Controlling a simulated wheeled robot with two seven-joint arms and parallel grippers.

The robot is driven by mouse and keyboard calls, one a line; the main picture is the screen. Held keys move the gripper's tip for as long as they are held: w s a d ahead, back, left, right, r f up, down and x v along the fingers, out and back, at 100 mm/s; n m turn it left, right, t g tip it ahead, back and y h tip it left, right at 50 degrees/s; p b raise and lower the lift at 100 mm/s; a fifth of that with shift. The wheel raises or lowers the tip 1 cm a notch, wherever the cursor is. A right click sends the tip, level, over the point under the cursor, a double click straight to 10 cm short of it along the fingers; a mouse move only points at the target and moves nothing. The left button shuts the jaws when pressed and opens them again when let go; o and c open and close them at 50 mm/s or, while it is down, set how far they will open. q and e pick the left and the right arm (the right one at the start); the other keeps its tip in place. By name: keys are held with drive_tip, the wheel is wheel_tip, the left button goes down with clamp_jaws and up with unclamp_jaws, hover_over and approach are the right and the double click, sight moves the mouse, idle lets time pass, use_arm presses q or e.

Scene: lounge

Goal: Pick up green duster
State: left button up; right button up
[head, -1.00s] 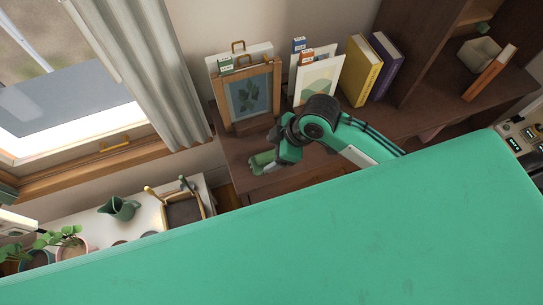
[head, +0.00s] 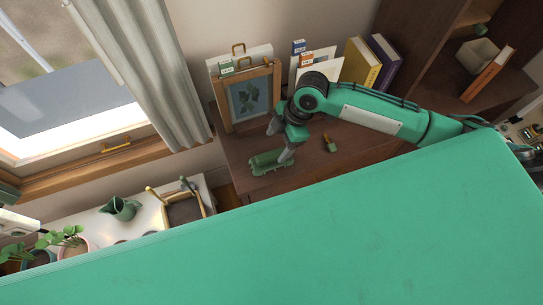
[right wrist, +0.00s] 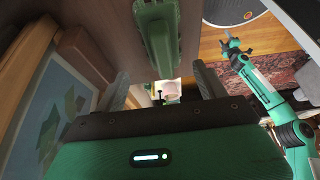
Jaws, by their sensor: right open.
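The green duster (head: 268,162) lies on the dark wooden desk top near its front left edge. It also shows in the right wrist view (right wrist: 158,40), at the top, lengthwise beyond and between the fingers. My right gripper (head: 279,142) is open and empty beside the duster. One fingertip overlaps the duster's right end in the head view; I cannot tell whether it touches. The other finger is apart, behind it. My left gripper (right wrist: 234,46) shows small in the right wrist view, away from the duster; its opening is unclear.
A framed leaf picture (head: 249,98) stands close behind the gripper. A small brown and green item (head: 329,143) lies to the right. Yellow (head: 360,70) and purple books stand farther right. A white low table (head: 143,200) with a green jug (head: 119,208) is left.

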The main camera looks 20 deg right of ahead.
sight(274, 153)
drive_tip(key=shift+x, duration=0.9)
drive_tip(key=x, duration=0.1)
drive_tip(key=p+x, duration=0.1)
drive_tip(key=x, duration=0.1)
drive_tip(key=p+x, duration=0.1)
drive_tip(key=shift+s+d+f, duration=0.1)
drive_tip(key=shift+s+f, duration=0.2)
drive_tip(key=shift+f, duration=0.55)
drive_tip(key=shift+c, duration=0.4)
drive_tip(key=c, duration=1)
